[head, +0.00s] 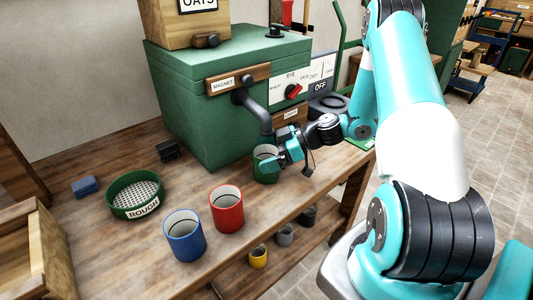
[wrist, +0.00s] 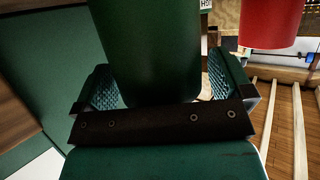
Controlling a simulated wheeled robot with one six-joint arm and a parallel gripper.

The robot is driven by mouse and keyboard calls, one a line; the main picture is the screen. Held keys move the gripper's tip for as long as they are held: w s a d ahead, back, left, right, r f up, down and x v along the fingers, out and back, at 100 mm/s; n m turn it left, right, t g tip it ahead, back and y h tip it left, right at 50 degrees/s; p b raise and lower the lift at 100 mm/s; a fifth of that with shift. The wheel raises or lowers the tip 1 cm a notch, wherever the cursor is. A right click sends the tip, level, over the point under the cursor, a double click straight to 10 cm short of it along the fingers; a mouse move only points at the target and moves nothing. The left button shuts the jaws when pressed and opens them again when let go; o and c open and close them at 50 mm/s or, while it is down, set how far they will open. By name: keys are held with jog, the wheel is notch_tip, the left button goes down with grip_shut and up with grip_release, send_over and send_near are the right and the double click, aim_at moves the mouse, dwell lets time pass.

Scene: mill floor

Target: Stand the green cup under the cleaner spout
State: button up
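The green cup (head: 265,168) stands upright on the bench, below the open end of the dark cleaner spout (head: 256,115) in the head view. The spout bends down from the front of the green machine. My gripper (head: 276,156) is low at the cup's right side. In the wrist view the green cup (wrist: 155,50) fills the middle between the textured fingers of my gripper (wrist: 165,88). The fingers look spread, with a small gap showing between the cup and the right finger. The cup's far side is hidden.
The green machine (head: 205,110) stands behind, with a red knob (head: 294,90) and an OFF sign (head: 320,86). A red cup (head: 227,210), a blue cup (head: 184,236) and a sieve marked ROUGH (head: 133,195) stand to the left. Smaller cups sit on a lower shelf.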

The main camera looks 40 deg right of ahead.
jog(key=shift+r+p, duration=0.35)
jog(key=b+v, duration=0.2)
jog(key=v, duration=1)
jog(key=shift+f, duration=0.2)
